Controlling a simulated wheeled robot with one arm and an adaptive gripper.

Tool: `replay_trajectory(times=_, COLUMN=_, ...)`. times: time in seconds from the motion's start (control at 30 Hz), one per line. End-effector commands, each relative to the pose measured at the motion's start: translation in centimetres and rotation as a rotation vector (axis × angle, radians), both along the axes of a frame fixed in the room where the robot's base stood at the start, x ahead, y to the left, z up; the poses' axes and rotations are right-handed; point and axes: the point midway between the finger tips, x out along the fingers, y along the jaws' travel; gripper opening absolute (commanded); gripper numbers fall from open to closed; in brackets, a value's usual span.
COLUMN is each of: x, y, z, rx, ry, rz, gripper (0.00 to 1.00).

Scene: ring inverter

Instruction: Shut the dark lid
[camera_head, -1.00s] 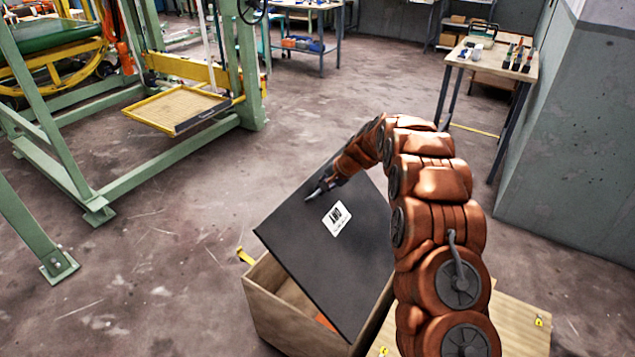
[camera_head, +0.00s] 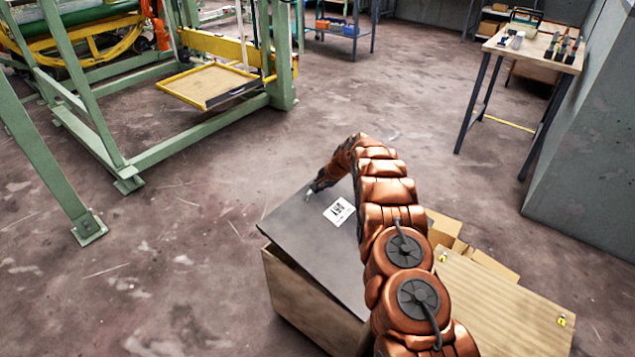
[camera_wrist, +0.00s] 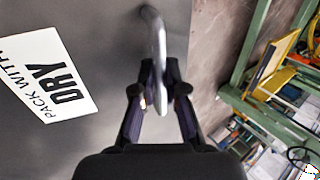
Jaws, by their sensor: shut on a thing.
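The dark lid (camera_head: 305,240) with a white label lies tilted low over the wooden box (camera_head: 310,305) in the head view. A narrow gap shows between the lid and the box's rim at the left front. The lid and its label also fill the left of the wrist view (camera_wrist: 90,30). My gripper (camera_head: 312,190) is at the lid's far edge. In the wrist view my gripper (camera_wrist: 157,95) is shut on a grey metal handle (camera_wrist: 154,40) on the lid. My arm hides the right side of the lid and box.
A wooden board or second crate (camera_head: 500,305) with yellow tags and some cardboard stands right of my arm. A green frame with a yellow tray (camera_head: 208,82) stands at the upper left. A work table (camera_head: 530,45) stands at the upper right. The floor left of the box is clear.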

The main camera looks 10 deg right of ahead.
Motion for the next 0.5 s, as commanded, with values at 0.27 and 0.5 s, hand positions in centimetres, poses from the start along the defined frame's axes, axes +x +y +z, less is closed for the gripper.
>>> replay_trajectory(times=0.27, x=1.0, y=0.9, z=-7.0, rx=-0.001, ry=0.001, rz=-0.007, gripper=0.00)
replay_trajectory(times=0.5, x=1.3, y=1.6, z=-10.7, rx=0.000, ry=-0.002, rz=-0.007, gripper=0.00)
